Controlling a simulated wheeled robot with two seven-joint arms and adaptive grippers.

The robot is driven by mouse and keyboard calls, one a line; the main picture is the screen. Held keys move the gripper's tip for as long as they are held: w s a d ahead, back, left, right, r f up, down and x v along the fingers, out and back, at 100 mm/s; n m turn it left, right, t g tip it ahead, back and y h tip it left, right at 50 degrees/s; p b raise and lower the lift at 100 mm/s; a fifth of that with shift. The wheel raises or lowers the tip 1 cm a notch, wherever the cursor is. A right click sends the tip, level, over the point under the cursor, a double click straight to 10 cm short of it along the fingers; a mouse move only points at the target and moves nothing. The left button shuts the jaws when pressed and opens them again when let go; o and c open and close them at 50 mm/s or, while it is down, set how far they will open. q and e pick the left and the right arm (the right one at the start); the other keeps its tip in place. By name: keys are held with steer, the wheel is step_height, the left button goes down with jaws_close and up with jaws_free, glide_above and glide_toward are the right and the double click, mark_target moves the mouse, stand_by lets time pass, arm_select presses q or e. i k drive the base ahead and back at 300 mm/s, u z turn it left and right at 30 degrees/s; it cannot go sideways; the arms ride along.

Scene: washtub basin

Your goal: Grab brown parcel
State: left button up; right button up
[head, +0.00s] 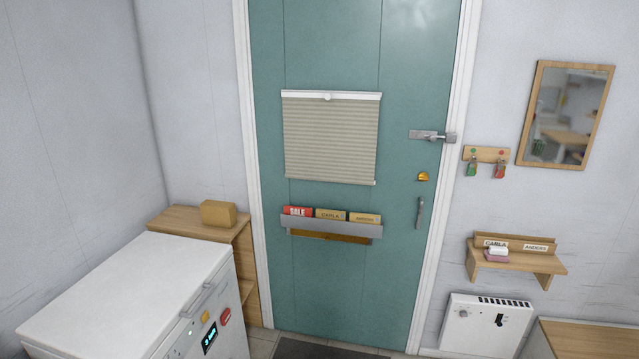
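A small brown parcel (218,213) with rounded edges sits on top of a wooden shelf unit (180,219), left of the teal door. It stands near the unit's right end, behind the white chest appliance. Nothing touches it from above. Neither of my grippers is in the head view.
A white chest appliance (125,290) fills the lower left in front of the shelf unit. The teal door (340,285) is closed, with a mail holder (331,228) on it. A wall shelf (515,262) and white heater (485,325) are at right. A dark mat (320,349) lies at the door.

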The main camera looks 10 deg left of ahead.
mark_target(217, 214)
steer(key=i, duration=2.9)
steer(key=u, duration=2.1)
